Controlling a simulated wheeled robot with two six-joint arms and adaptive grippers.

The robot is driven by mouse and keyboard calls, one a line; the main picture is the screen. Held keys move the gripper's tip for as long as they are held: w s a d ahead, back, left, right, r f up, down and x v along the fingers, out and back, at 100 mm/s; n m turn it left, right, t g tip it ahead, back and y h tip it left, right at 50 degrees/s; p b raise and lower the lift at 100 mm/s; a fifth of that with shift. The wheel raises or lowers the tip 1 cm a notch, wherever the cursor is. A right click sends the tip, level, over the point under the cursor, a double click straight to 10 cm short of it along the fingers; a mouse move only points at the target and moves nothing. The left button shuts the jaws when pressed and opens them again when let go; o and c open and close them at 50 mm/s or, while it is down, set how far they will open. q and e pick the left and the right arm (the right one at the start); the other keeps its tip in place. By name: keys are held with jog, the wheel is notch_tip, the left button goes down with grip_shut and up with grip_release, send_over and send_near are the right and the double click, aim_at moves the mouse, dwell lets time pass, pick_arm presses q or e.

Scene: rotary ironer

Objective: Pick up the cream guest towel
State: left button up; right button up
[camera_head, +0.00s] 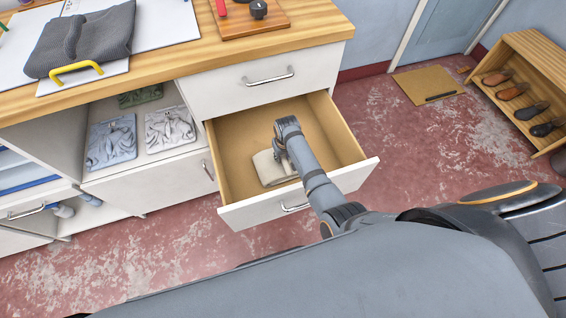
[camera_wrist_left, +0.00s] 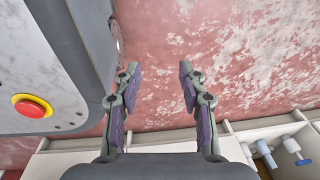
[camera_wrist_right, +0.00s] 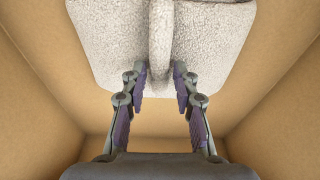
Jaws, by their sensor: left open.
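The cream guest towel (camera_head: 270,168) lies folded inside the open drawer, with part of it hidden by my right arm in the head view. In the right wrist view the towel (camera_wrist_right: 205,45) has a raised fold running toward me. My right gripper (camera_wrist_right: 160,70) has one fingertip on each side of this fold. The fingers are close to it, but I cannot tell whether they press on it. My left gripper (camera_wrist_left: 160,68) is open and empty above the red floor, away from the drawer.
The drawer (camera_head: 343,120) stands pulled out below the wooden counter (camera_head: 190,55), its walls close around my right gripper. A grey folded cloth (camera_head: 85,40) lies on the counter. Shelves with plaques (camera_head: 112,140) are left of the drawer. A shoe rack (camera_head: 520,60) stands far right.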

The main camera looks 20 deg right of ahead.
grip_shut()
jog(key=shift+r, duration=0.1)
